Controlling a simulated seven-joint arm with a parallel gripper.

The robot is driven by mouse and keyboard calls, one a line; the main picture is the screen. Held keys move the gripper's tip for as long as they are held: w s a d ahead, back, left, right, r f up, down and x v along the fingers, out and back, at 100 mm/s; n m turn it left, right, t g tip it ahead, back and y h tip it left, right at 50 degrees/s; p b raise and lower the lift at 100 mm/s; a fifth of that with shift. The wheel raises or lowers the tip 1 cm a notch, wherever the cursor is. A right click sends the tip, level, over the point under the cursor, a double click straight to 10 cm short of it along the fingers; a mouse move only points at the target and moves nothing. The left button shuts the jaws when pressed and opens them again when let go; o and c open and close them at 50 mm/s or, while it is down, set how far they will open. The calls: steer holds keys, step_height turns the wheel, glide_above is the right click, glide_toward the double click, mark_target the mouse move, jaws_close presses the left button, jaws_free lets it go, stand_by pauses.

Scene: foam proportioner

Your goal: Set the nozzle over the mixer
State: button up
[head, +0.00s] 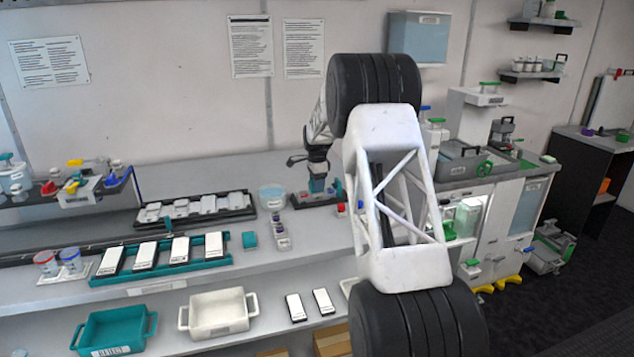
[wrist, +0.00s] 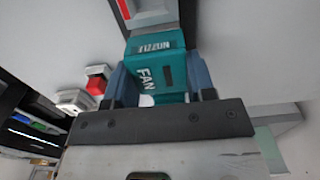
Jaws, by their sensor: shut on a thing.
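The nozzle is a teal block (wrist: 160,75) lettered "FAN" and "NOZZLE" in the wrist view. My gripper (wrist: 158,82) is shut on it, with one blue-grey finger on each side. In the head view my gripper (head: 317,178) holds the teal nozzle (head: 316,187) low over a small dark tray (head: 312,202) on the bench, left of my arm. I cannot tell whether the nozzle touches anything below. No part is clearly readable as the mixer; my gripper and arm hide some of that area.
A clear round bowl (head: 272,196) and small stacked jars (head: 282,236) stand left of my gripper. A teal rack (head: 165,257) holds several white labelled cards. A red button (wrist: 97,82) is close by in the wrist view. Grey machinery (head: 480,160) stands at the right.

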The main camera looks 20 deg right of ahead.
steer(key=shift+f, duration=0.1)
steer(key=o, duration=1.4)
steer(key=shift+c, duration=0.2)
steer(key=shift+r, duration=4.05)
